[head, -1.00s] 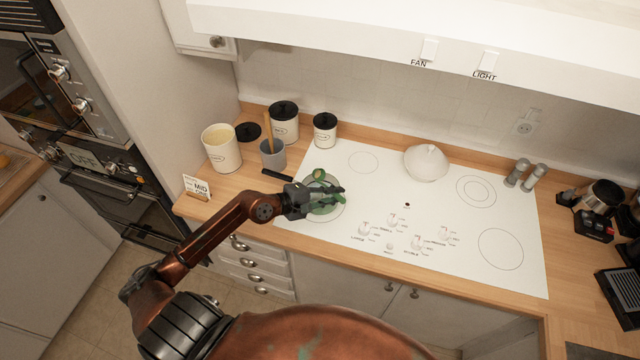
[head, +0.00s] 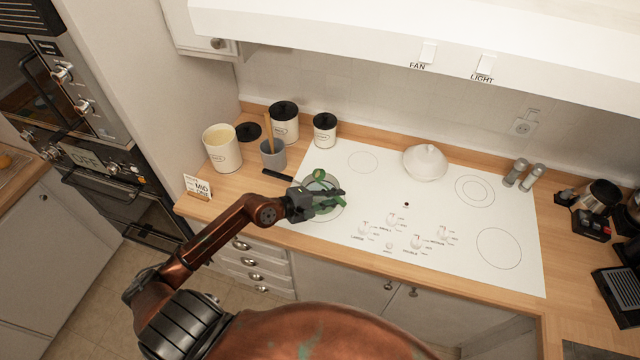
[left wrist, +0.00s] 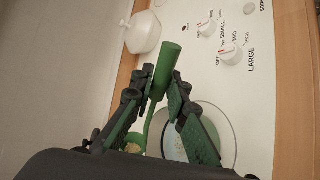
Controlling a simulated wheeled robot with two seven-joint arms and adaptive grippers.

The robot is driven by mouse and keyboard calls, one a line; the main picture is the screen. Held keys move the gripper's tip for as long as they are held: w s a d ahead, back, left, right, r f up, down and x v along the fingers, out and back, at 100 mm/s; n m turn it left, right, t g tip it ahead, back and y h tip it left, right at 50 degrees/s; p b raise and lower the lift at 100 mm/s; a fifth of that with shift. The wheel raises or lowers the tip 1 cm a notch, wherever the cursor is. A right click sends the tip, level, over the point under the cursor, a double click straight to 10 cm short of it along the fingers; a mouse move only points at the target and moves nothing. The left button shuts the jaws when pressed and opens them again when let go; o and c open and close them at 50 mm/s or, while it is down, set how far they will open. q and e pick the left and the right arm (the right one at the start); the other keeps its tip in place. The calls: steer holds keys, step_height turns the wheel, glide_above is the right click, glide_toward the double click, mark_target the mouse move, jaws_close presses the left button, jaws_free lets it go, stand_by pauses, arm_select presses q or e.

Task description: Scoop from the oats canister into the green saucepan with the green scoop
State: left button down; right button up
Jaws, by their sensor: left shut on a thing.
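My left gripper (head: 328,198) is over the green saucepan (head: 337,211) and shut on the green scoop (head: 319,174). In the left wrist view, the scoop's handle (left wrist: 168,65) is between the fingers. Its bowl (left wrist: 133,141) holds some pale oats. The saucepan (left wrist: 229,135) shows below and to the right of the fingers in that view. It stands on the front left burner with its black handle (head: 277,175) pointing left, and the gripper partly hides it. The oats canister (head: 222,150) stands open on the counter at left, with pale contents near its top. My right gripper is not in view.
A grey crock (head: 272,155) with a wooden utensil stands between the canister and the saucepan. Two lidded canisters (head: 284,122) (head: 325,130) and a loose black lid (head: 248,131) are behind. A white lidded dish (head: 425,163) sits on the cooktop.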

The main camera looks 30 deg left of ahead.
arm_select(q)
steer(key=shift+w+f, duration=0.1)
steer(key=shift+w, duration=0.05)
steer(key=shift+d, duration=0.1)
steer(key=shift+f+p, duration=0.2)
steer(key=shift+p, duration=0.2)
steer(key=shift+m, duration=0.3)
steer(key=shift+d+f, duration=0.1)
steer(key=shift+f, duration=0.1)
steer(key=shift+s+f+y, duration=0.1)
steer(key=shift+s+y, duration=0.1)
steer(key=shift+y, duration=0.1)
steer(key=shift+w+f, duration=0.1)
steer(key=shift+w, duration=0.05)
steer(key=shift+f+m+y, duration=0.4)
steer(key=shift+f+m, duration=0.1)
steer(key=shift+f, duration=0.1)
stand_by(0.7)
